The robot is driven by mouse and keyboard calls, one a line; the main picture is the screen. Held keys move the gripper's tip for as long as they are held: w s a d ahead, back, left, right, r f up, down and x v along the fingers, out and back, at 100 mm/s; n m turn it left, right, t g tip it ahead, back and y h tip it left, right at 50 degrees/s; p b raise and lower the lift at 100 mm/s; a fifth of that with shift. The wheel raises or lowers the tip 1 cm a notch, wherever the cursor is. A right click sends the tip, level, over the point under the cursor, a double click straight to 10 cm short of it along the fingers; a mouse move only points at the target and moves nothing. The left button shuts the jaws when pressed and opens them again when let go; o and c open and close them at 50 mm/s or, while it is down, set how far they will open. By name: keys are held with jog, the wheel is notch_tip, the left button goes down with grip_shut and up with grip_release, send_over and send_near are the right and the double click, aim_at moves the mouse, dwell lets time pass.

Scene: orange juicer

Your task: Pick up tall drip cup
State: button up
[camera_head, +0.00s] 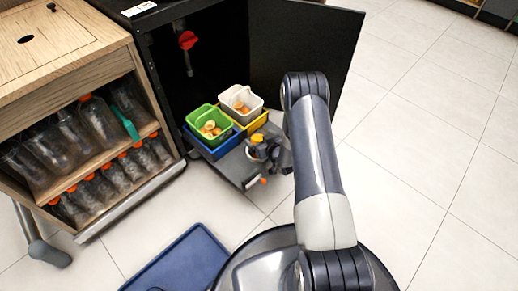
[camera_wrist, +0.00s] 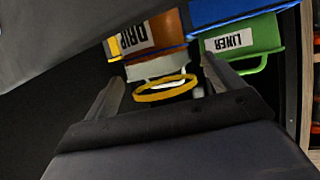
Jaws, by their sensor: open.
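An orange-brown cup or container (camera_wrist: 172,27) with an upside-down label reading DRIP shows at the top of the wrist view, just beyond my fingertips. A pale grey piece (camera_wrist: 150,69) and a yellow ring (camera_wrist: 160,92) lie between my fingers in that view; I cannot tell whether they belong to the same cup. My gripper (camera_wrist: 162,72) is open, with one finger on each side of them and no clear contact. In the head view a yellow item (camera_head: 258,138) shows beside my gripper, which is partly hidden by my arm.
A green bin (camera_head: 221,133) labelled LINER (camera_wrist: 255,35) sits in a blue tray (camera_head: 203,148), beside a white bin (camera_head: 228,104) in a yellow tray (camera_head: 257,124). The open black cabinet door (camera_head: 300,50) stands behind my arm. A wooden bottle rack (camera_head: 65,85) stands left.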

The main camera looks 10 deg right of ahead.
jog(key=shift+x, duration=0.9)
jog(key=shift+r, duration=0.1)
jog(key=shift+c, duration=0.5)
jog(key=c, duration=1.6)
